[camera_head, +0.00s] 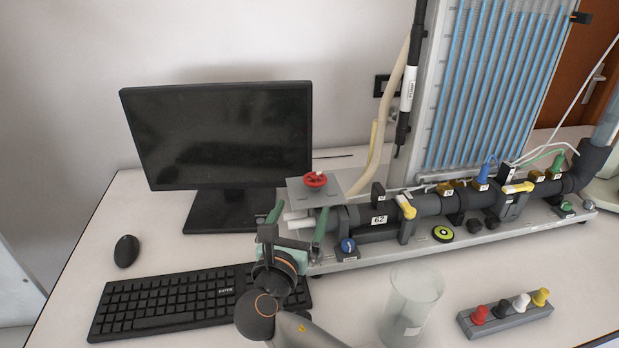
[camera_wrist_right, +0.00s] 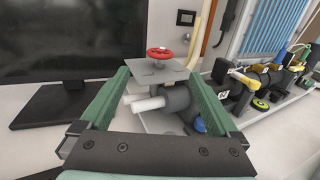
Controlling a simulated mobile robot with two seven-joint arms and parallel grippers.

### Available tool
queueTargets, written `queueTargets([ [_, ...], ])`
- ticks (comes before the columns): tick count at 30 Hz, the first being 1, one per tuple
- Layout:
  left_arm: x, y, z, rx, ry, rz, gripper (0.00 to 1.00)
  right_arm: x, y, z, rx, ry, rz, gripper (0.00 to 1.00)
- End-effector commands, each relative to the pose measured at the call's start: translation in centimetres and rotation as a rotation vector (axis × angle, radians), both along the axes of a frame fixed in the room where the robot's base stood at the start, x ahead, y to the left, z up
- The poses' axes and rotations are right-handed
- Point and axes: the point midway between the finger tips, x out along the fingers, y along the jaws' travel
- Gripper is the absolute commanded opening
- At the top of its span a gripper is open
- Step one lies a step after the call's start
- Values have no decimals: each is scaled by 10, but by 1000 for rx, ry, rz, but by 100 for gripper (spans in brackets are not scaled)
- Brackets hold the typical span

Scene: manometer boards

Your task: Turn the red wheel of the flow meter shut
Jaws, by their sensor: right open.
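The red wheel (camera_head: 315,180) sits on top of a flat grey plate (camera_head: 332,191) at the left end of the flow meter's dark pipe (camera_head: 370,232). In the right wrist view the wheel (camera_wrist_right: 160,53) shows upright-mounted, just above and between the fingertips. My right gripper (camera_head: 297,220) is open and empty, with green fingers spread wide. It is in front of and below the wheel, apart from it. In the wrist view the gripper (camera_wrist_right: 160,78) frames white pipe stubs (camera_wrist_right: 147,104) below the plate. My left gripper is out of view.
A monitor (camera_head: 220,135) stands left of the wheel, with a keyboard (camera_head: 170,305) and mouse (camera_head: 126,251) before it. A clear beaker (camera_head: 411,305) and a block of coloured plugs (camera_head: 505,317) stand right of my arm. A tube board (camera_head: 500,80) rises behind the pipe.

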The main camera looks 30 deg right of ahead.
Motion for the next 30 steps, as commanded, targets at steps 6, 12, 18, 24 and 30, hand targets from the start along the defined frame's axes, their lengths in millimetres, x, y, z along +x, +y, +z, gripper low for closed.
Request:
queueTargets([
  [6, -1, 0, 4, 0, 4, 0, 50, 35, -30, 2, -3, 0, -3, 96],
  [12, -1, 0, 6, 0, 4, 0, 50, 63, -54, 2, -1, 0, -2, 96],
  [18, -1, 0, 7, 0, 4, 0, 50, 78, -66, 1, -1, 1, -1, 96],
  [24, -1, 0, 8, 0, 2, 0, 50, 82, -69, 0, 1, 0, 0, 96],
  [30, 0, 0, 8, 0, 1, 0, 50, 82, -68, 0, 1, 1, 0, 91],
])
